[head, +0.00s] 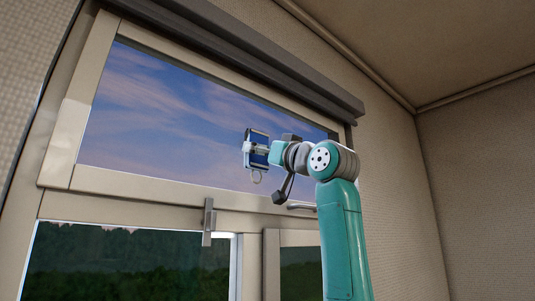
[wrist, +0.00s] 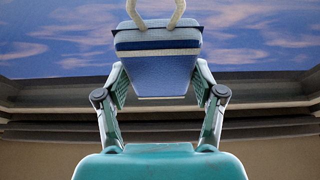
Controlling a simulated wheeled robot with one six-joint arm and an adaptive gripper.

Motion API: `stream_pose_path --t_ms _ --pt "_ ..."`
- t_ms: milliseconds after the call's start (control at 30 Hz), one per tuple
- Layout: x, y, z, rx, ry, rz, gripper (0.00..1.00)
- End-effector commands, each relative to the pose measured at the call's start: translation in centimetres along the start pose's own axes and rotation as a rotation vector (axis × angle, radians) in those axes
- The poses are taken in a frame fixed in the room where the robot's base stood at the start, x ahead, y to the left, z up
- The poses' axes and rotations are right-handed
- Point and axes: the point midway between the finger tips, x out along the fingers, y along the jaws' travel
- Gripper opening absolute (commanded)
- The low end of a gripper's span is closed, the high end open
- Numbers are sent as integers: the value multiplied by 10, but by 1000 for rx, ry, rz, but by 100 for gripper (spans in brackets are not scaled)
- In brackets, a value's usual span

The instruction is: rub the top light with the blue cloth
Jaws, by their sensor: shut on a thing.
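The top light (head: 150,110) is the wide upper window pane in a pale frame; it shows sky with thin clouds. My gripper (head: 260,150) is in front of the pane's right part, above the lower rail. It is shut on the blue cloth (wrist: 155,75), which looks like a folded blue pad with a pale band and a cord loop. In the wrist view the cloth sits between both fingers, with the pane (wrist: 50,45) behind it. I cannot tell whether the cloth touches the glass.
A dark rail (head: 250,60) runs along the top of the window, below the ceiling (head: 430,40). A handle (head: 208,222) sticks out at the lower rail. Lower panes (head: 120,265) show trees. The pane left of my gripper is unobstructed.

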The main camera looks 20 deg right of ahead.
Motion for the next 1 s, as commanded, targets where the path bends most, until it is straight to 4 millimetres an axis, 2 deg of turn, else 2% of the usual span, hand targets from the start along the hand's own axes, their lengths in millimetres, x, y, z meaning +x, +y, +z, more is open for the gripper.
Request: stream_pose_path --t_ms 133,433,800,1000 --pt "1 -12 1 2 -1 -2 40" --pt "2 -22 2 2 -3 -3 40" --pt "0 -50 1 2 -3 -3 40" --pt "0 -54 1 2 -2 -1 40"
